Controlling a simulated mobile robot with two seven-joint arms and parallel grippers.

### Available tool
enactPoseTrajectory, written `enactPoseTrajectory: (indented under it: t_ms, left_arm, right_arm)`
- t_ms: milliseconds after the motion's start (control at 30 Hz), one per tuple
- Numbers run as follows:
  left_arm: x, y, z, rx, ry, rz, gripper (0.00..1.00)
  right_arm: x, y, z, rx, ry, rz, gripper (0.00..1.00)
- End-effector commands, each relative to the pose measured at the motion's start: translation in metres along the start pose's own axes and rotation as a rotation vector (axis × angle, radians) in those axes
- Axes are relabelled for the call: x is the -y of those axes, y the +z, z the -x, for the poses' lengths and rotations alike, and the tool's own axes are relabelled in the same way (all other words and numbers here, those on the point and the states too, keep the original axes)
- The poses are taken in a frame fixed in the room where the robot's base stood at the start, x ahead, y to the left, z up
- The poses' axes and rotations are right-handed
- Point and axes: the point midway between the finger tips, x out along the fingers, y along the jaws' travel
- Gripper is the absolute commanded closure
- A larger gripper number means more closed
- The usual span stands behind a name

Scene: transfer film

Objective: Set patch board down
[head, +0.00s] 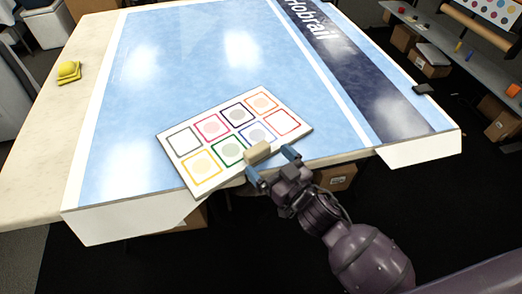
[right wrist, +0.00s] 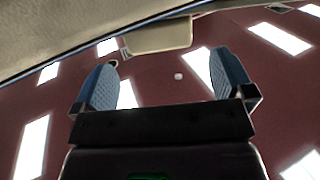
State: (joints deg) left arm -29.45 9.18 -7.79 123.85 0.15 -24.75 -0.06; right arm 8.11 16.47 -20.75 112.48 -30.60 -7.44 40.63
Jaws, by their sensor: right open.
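The patch board (head: 220,156), a white panel with several coloured outlined squares and dots, lies flat on the blue film near the table's front edge. A beige block-like grip (head: 257,152) sits at its near edge and also shows in the right wrist view (right wrist: 158,36). My right gripper (head: 273,166) is open in front of this grip. Its blue fingers, also seen in the right wrist view (right wrist: 170,82), are spread apart, with the grip just beyond the fingertips and apparently not clamped. My left gripper is not in view.
Blue printed film (head: 180,50) covers most of the table, with white flaps (head: 425,150) hanging at the front. A yellow object (head: 69,71) sits on the bare left strip (head: 45,130). A small dark object (head: 422,88) lies at the right edge. A cluttered shelf (head: 450,45) stands beyond.

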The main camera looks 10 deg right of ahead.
Motion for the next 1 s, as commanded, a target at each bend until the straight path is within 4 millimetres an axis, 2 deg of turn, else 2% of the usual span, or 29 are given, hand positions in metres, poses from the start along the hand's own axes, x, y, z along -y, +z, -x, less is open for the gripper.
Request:
enactPoseTrajectory:
  t_ms: [100,300,500,767,867,967,1000]
  left_arm:
    - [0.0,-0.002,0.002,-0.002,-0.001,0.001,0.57]
    - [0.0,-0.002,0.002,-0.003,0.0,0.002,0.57]
    - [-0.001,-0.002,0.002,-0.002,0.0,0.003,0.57]
    - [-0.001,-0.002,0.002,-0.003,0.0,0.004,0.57]
    - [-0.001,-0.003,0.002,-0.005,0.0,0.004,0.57]
    - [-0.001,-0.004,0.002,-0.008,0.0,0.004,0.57]
    - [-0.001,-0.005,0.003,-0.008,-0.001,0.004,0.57]
  right_arm:
    - [-0.001,-0.001,0.021,-0.001,0.001,-0.002,0.0]
    - [0.0,0.0,0.046,0.0,0.001,-0.001,0.0]
    - [0.0,0.0,0.058,-0.001,0.0,0.0,0.0]
    - [-0.001,0.001,0.06,0.004,0.004,-0.001,0.0]
    - [-0.007,0.012,0.073,0.045,0.041,-0.005,0.0]
    - [-0.019,0.033,0.101,0.138,0.115,-0.011,0.0]
    - [-0.025,0.044,0.116,0.189,0.15,-0.013,0.0]
